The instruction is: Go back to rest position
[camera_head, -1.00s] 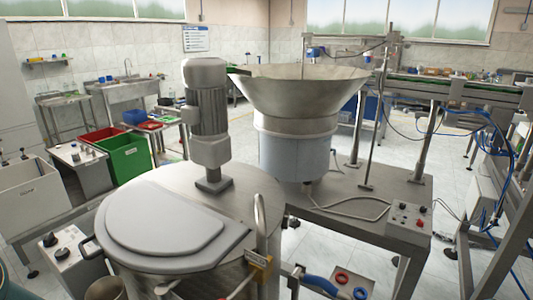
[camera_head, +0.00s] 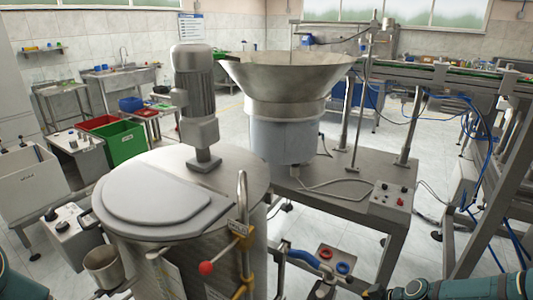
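Neither gripper shows in the head view. A teal piece of my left arm (camera_head: 14,286) is at the bottom left corner. Teal links of my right arm (camera_head: 455,288) lie along the bottom right edge. The cap feeder, a wide metal hopper (camera_head: 285,85) on a pale cylindrical base (camera_head: 283,138), stands on a metal table (camera_head: 345,190) ahead. The inside of the hopper is hidden by its wall.
A steel tank (camera_head: 215,262) with a closed grey lid (camera_head: 160,198) and a motor (camera_head: 193,90) stands close in front. A red-knobbed lever (camera_head: 206,268), valve pipe (camera_head: 305,258) and metal cup (camera_head: 104,267) flank it. A conveyor (camera_head: 450,78) is right.

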